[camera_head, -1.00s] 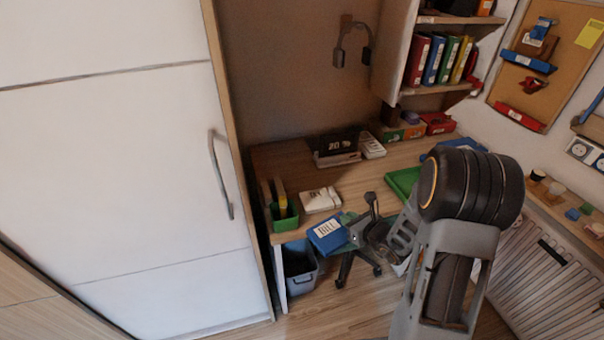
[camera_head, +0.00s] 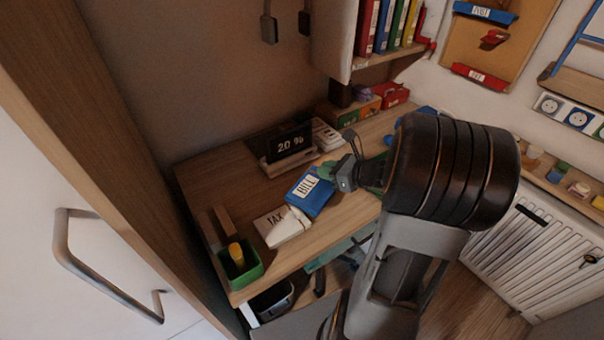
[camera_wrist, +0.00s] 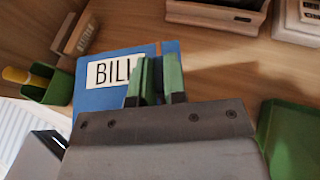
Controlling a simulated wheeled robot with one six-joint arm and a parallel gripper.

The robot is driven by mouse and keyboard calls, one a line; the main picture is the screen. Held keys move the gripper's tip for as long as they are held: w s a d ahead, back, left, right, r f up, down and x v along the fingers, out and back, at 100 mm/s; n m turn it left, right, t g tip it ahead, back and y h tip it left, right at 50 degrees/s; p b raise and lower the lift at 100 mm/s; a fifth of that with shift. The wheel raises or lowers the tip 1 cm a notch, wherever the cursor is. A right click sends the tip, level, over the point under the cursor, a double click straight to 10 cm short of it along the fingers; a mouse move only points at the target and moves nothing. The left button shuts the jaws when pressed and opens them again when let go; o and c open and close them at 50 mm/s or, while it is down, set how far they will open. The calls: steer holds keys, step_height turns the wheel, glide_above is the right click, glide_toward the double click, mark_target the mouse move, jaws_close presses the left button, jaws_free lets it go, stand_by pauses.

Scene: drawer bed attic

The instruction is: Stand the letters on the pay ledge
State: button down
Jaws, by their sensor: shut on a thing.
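My gripper (camera_head: 335,172) is shut on the blue letter marked BILL (camera_head: 305,193), above the desk. In the wrist view the two green-padded fingers (camera_wrist: 155,80) close over the BILL letter (camera_wrist: 98,95), near its label's right end. The grip partly hides the letter. A white letter marked TAX (camera_head: 282,226) lies on the desk to the left of and below the blue one in the head view. A red ledge (camera_head: 480,77) with a small white label, hard to read, is on the cork board at the upper right.
A green box (camera_head: 240,265) with a yellow item stands at the desk's left corner. A dark clock (camera_head: 284,145) stands at the back. A blue ledge (camera_head: 485,13) is above the red one. A radiator (camera_head: 535,240) and cluttered sill (camera_head: 560,182) are at right.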

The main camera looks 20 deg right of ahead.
steer(key=w+f, duration=0.2)
steer(key=w, duration=0.1)
steer(key=w+d+f, duration=0.1)
steer(key=w+f, duration=0.2)
steer(key=w+d+f+b, duration=0.1)
steer(key=w+f, duration=0.1)
steer(key=w, duration=0.1)
steer(key=shift+w+d+f, duration=0.2)
steer(key=shift+w+f, duration=0.05)
steer(key=shift+f, duration=0.1)
steer(key=shift+w+f, duration=0.2)
steer(key=shift+f, duration=0.1)
steer(key=shift+w+f, duration=0.1)
steer(key=shift+f, duration=1.45)
steer(key=shift+f, duration=0.1)
steer(key=shift+f+b, duration=0.15)
steer(key=shift+b, duration=0.3)
steer(key=c, duration=1.2)
jaws_free()
steer(key=shift+o, duration=0.2)
